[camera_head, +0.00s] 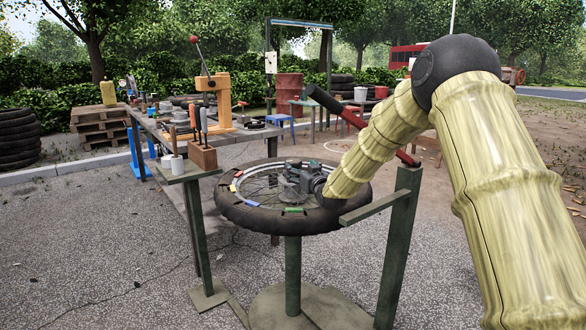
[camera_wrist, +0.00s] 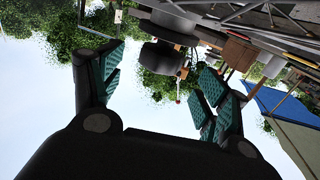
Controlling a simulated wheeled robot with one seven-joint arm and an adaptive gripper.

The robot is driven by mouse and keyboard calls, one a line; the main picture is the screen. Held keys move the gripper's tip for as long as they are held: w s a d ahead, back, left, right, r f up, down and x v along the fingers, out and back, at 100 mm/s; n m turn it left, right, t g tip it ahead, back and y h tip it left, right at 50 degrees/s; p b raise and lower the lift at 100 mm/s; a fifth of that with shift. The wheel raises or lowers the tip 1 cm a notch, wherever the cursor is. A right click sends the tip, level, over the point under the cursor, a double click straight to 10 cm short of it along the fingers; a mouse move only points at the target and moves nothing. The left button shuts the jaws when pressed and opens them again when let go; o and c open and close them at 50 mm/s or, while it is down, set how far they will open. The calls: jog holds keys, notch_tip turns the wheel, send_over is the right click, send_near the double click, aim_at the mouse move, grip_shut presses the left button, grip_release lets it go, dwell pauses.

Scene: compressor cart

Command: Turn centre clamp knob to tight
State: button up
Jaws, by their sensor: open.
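The tyre (camera_head: 235,215) lies flat on a green stand in the head view, with a spoked wheel inside it. My gripper (camera_head: 292,175) is over the middle of the wheel, coming in from the right, and hides much of the hub. In the wrist view, which looks upside down, my gripper (camera_wrist: 163,66) is open, with teal pads spread apart. A dark rounded knob (camera_wrist: 158,56), likely the centre clamp knob, shows between and beyond the fingertips. I see sky between it and both pads, and no contact. I cannot tell how far the knob is turned.
A red lever with a black grip (camera_head: 325,103) rises behind my arm. A green post (camera_head: 398,240) stands at the right of the tyre. A small stand with a wooden tool block (camera_head: 202,158) is at the left. A workbench (camera_head: 160,130) stretches behind.

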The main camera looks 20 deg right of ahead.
aim_at(293, 163)
jog(key=shift+w+a+f+b, duration=0.1)
jog(key=shift+w+b, duration=0.25)
jog(key=shift+w, duration=0.9)
jog(key=shift+w+a+r+b, duration=0.15)
jog(key=shift+w+b, duration=0.25)
jog(key=shift+w, duration=0.85)
jog(key=shift+w+a+f+b, duration=0.15)
jog(key=shift+w+b, duration=0.2)
jog(key=shift+w, duration=0.9)
jog(key=c, duration=1)
